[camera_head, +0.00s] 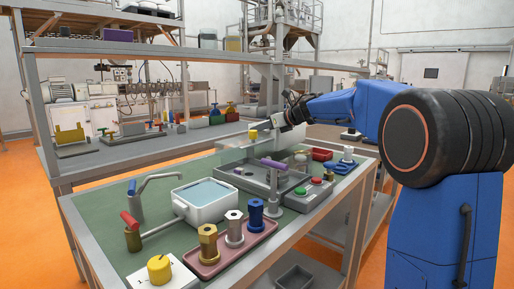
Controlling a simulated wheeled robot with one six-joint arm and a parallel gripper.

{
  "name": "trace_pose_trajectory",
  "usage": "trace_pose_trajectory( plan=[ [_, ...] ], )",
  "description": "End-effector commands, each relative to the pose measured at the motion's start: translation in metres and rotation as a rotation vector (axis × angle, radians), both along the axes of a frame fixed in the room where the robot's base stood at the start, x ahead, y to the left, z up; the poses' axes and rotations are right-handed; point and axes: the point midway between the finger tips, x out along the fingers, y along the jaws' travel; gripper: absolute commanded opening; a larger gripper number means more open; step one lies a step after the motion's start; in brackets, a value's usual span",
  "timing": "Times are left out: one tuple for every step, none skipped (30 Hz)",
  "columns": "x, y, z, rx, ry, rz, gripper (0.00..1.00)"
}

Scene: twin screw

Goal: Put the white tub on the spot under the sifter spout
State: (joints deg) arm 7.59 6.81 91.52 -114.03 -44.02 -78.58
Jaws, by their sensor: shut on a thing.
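My gripper (287,118) is at the end of my blue arm, in the air above the far end of the green-topped bench. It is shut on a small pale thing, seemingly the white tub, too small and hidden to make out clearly. The sifter and its spout cannot be told for sure. A grey metal frame machine (284,22) stands at the back, beyond the gripper. The spot under the spout cannot be made out.
A long shelved bench (92,48) stands behind.

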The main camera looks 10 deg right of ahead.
Motion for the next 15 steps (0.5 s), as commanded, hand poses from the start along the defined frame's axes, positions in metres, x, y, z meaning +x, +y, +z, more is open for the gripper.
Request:
trace_pose_trajectory(
  plan=[
    [0.0, 0.0, -0.006, 0.001, 0.001, 0.0, 0.0],
    [0.0, 0.0, -0.008, -0.001, -0.001, 0.0, 0.0],
    [0.0, 0.0, -0.011, 0.0, 0.0, 0.0, 0.0],
    [0.0, 0.0, -0.012, 0.0, 0.0, 0.001, 0.0],
    [0.0, 0.0, -0.014, 0.001, 0.001, 0.001, 0.0],
    [0.0, 0.0, -0.018, 0.0, 0.0, 0.0, 0.0],
    [0.0, 0.0, -0.021, 0.0, 0.0, 0.0, 0.0],
    [0.0, 0.0, -0.025, -0.001, 0.001, 0.0, 0.0],
    [0.0, 0.0, -0.031, 0.0, 0.001, -0.001, 0.0],
    [0.0, 0.0, -0.035, 0.0, 0.001, 0.0, 0.0],
    [0.0, 0.0, -0.039, 0.0, 0.001, -0.001, 0.0],
    [0.0, 0.0, -0.043, 0.0, 0.0, 0.0, 0.0],
    [0.0, 0.0, -0.046, 0.0, 0.0, 0.0, 0.0],
    [0.0, 0.0, -0.048, 0.001, 0.001, 0.0, 0.0],
    [0.0, 0.0, -0.05, 0.0, 0.0, -0.001, 0.0]
  ],
)
